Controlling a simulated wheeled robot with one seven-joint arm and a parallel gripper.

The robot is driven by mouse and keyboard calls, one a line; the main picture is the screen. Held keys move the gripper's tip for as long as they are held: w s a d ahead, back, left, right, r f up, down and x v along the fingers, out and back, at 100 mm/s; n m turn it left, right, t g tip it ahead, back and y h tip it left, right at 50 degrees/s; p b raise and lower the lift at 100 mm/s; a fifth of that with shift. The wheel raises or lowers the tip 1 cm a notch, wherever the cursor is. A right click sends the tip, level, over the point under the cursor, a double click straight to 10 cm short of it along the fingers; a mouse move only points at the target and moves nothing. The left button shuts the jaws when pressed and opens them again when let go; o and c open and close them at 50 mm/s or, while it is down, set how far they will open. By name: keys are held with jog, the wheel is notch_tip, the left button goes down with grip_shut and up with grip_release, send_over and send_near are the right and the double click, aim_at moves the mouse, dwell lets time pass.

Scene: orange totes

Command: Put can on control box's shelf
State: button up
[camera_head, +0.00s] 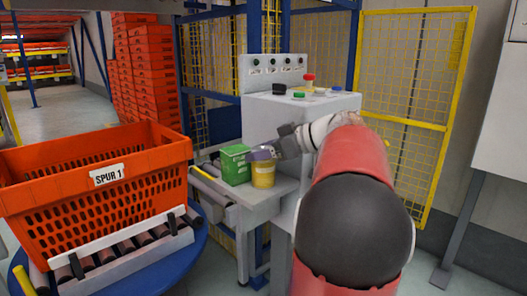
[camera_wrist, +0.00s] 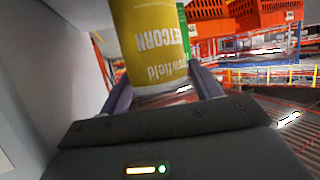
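The yellow can (camera_head: 263,175) is low over the small grey shelf (camera_head: 258,197) on the control box's (camera_head: 275,118) near left side, beside a green box (camera_head: 234,165). It looks upright, and I cannot tell whether its base touches the shelf. My gripper (camera_head: 262,154) reaches in from the right, with its purple fingers at the can's upper part. In the wrist view the can (camera_wrist: 155,45) fills the space between both fingers, its lettering upside down. The fingers appear to press its sides, so my gripper is shut on it.
An orange tote (camera_head: 95,185) labelled SPUR 1 stands on rollers at the left. Small red, yellow, green and black items lie on the control box's top. A yellow mesh fence (camera_head: 415,80) stands behind at the right. Stacked orange totes (camera_head: 145,70) are at the back left.

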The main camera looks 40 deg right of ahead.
jog(key=shift+o, duration=0.8)
jog(key=shift+r, duration=0.2)
jog(key=v, duration=1.2)
jog(key=shift+d+f, duration=0.1)
